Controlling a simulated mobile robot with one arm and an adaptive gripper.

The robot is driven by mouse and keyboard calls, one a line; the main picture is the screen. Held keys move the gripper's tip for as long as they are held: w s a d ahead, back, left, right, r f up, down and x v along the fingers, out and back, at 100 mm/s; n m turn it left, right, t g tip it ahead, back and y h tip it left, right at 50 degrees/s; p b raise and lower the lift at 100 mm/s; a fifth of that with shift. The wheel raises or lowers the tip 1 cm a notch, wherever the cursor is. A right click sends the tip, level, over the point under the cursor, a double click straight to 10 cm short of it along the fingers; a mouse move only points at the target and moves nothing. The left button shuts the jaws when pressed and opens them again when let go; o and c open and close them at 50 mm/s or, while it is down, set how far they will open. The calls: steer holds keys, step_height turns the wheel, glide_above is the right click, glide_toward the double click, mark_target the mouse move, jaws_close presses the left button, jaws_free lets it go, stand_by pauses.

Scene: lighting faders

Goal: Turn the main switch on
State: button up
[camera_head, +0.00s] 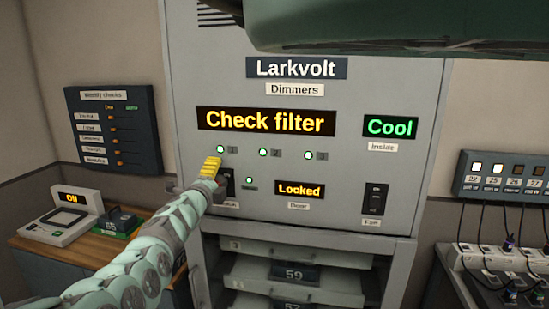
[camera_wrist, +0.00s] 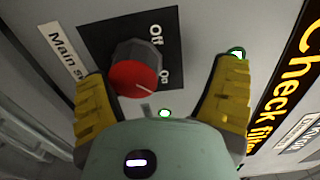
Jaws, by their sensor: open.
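The main switch (camera_wrist: 135,70) is a round knob with a red face and a grey side, on a black plate (camera_wrist: 98,32) marked Off and On. Its white pointer line shows on the red face; which mark it points to is hard to tell. In the head view the knob is hidden behind my gripper, and only part of its black plate (camera_head: 231,184) shows. My gripper (camera_wrist: 143,48) is open, with one yellow finger on each side of the knob and nothing held. My gripper also shows in the head view (camera_head: 210,168), in front of the switch.
The grey dimmer cabinet (camera_head: 345,60) carries a "Check filter" display (camera_head: 266,120), green lamps, a "Locked" display (camera_head: 299,189) and a black rocker switch (camera_head: 376,198). A desk (camera_head: 45,250) stands left; a cabled panel (camera_head: 510,176) hangs right.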

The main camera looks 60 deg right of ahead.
mark_target(218, 149)
step_height(218, 149, up, 7)
steer(key=shift+a+r, duration=0.1)
steer(key=shift+a, duration=0.05)
steer(key=shift+d+r, duration=0.25)
steer(key=shift+r, duration=0.2)
steer(key=shift+f, duration=0.1)
steer(key=shift+w+a, duration=0.1)
